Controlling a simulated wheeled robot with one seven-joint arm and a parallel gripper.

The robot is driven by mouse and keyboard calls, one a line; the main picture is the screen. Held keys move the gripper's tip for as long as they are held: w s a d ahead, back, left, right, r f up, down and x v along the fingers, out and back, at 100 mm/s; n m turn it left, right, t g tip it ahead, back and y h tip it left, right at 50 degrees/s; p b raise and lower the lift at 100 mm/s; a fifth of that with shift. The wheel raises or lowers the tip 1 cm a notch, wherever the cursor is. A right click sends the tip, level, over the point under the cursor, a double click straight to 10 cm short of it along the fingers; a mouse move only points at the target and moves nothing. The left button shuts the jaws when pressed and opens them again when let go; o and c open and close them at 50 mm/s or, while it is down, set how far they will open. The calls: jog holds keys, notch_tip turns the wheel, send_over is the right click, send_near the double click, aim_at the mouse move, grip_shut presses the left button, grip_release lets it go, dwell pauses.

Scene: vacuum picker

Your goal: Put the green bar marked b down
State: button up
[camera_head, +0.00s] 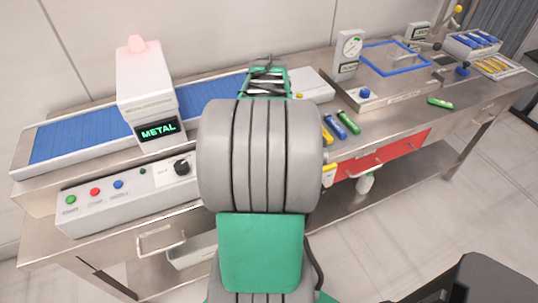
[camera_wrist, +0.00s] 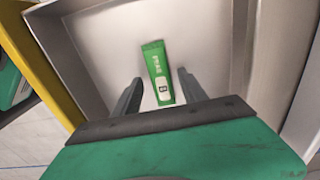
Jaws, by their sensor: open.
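The green bar (camera_wrist: 155,62) lies in a pale, walled tray (camera_wrist: 112,50) in the wrist view. A dark letter on a white label, which looks like a B, marks its near end. My gripper (camera_wrist: 160,77) is open, with one dark finger on each side of the bar. I see gaps between the fingers and the bar, and the fingers do not grip it. How far the fingertips are above the tray floor is hard to tell. In the head view my own arm covers the middle, and I cannot pick out this bar there.
A white machine with a METAL display (camera_head: 158,130) stands over a blue conveyor (camera_head: 80,135). Other green (camera_head: 348,122), blue (camera_head: 335,127) and yellow bars (camera_head: 327,134) lie on the bench. A gauge (camera_head: 348,48) and a blue-framed plate (camera_head: 412,68) stand farther right.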

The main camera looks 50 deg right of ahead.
notch_tip(320, 180, up, 12)
jog(key=shift+f, duration=0.25)
